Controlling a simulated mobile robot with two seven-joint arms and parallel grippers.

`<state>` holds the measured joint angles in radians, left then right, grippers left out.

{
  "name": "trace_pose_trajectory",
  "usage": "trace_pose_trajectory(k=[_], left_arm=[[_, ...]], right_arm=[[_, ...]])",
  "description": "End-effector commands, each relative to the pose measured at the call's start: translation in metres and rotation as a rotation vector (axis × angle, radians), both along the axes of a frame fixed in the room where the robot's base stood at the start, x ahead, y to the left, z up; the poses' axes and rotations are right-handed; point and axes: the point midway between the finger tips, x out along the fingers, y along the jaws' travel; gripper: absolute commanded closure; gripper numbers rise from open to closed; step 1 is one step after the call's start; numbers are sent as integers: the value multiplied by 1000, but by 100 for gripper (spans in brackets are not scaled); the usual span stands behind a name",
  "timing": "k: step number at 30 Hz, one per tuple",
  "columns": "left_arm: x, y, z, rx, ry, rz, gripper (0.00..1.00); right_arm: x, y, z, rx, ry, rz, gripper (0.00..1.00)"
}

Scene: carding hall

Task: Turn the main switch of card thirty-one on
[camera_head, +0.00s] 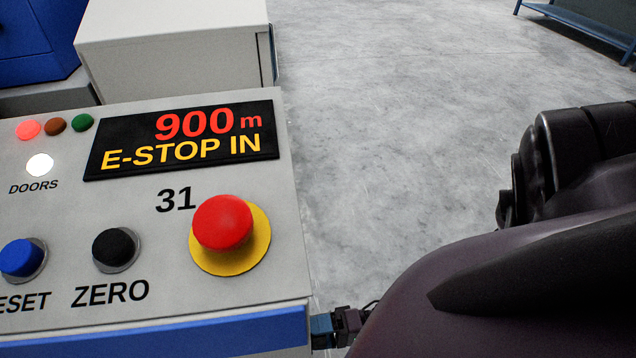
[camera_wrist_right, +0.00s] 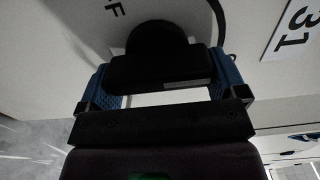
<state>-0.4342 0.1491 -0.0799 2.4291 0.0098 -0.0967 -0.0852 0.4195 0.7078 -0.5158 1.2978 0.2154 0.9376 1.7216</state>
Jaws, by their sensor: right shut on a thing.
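The main switch (camera_wrist_right: 157,42) is black, with a round part and a wide bar across it, on a pale panel face in the right wrist view. My right gripper (camera_wrist_right: 163,78) has its blue fingers on both ends of the bar and is shut on it. A letter F shows beside the switch; the rest of that marking is hidden. A plate reading 31 (camera_wrist_right: 292,30) is at the upper right. In the head view, only part of my right gripper (camera_head: 322,328) shows by the console's lower right corner; the switch is hidden there. My left gripper is out of view.
The console top (camera_head: 60,215), marked 31, has a display (camera_head: 182,140) reading "900 m" and "E-STOP IN". It carries a red emergency stop button (camera_head: 222,222), a black ZERO button (camera_head: 113,248) and a blue button (camera_head: 20,258). Grey floor (camera_head: 400,120) to the right is clear.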

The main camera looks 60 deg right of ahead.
Motion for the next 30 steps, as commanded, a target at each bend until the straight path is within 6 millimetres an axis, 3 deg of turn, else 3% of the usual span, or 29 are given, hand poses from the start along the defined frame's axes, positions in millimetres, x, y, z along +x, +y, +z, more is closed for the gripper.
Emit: trace_pose_trajectory(k=[11,12,14,23,30], left_arm=[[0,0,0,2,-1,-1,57],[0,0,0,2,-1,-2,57],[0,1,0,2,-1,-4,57],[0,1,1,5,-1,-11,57],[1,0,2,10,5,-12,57]], right_arm=[[-3,0,-1,6,10,1,33],[-3,0,-1,6,10,1,7],[-2,0,-1,5,10,1,0],[-4,-3,0,4,6,1,0],[-29,-24,0,2,7,0,0]])
